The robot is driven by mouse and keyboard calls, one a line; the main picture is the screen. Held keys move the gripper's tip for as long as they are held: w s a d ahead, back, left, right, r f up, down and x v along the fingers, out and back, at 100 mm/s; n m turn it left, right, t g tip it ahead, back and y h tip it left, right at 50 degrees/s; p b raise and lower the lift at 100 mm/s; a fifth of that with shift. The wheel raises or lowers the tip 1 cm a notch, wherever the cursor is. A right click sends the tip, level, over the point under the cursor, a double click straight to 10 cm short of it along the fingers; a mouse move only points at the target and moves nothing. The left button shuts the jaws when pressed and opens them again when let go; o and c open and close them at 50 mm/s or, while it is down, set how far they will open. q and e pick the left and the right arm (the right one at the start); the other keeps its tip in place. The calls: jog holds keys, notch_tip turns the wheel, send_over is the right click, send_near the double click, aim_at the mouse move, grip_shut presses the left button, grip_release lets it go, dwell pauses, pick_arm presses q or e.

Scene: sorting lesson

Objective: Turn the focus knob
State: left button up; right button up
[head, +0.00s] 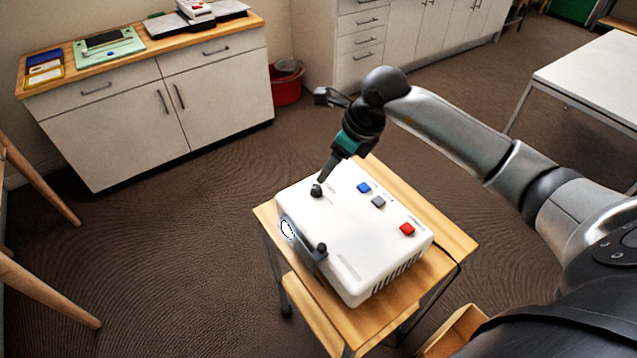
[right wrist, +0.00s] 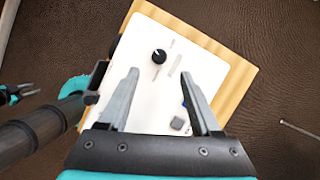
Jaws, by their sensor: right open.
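The white box-shaped device (head: 345,240) stands on a small wooden cart. Its round black knob (head: 316,190) is on the top near the far left corner. In the right wrist view the knob (right wrist: 159,57) shows a white pointer mark. My right gripper (head: 322,179) points down just above the knob. In the right wrist view its open, empty fingers (right wrist: 162,76) stand apart, with the knob just beyond the tips, roughly centred between them.
The device's top has a blue button (head: 363,187), a grey button (head: 378,202) and a red button (head: 407,229). A dark bracket (head: 303,242) and a lens (head: 287,229) are on its left side. The wooden cart (head: 447,238) leaves a narrow rim. Floor around is mostly clear.

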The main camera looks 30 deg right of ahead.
aim_at(317, 187)
jog(key=x, duration=0.8)
jog(key=shift+w+a+f+b, duration=0.1)
jog(key=shift+a+f+b, duration=0.05)
jog(key=shift+f+b, duration=0.2)
jog(key=shift+r, duration=0.1)
jog(key=shift+c, duration=0.2)
grip_shut()
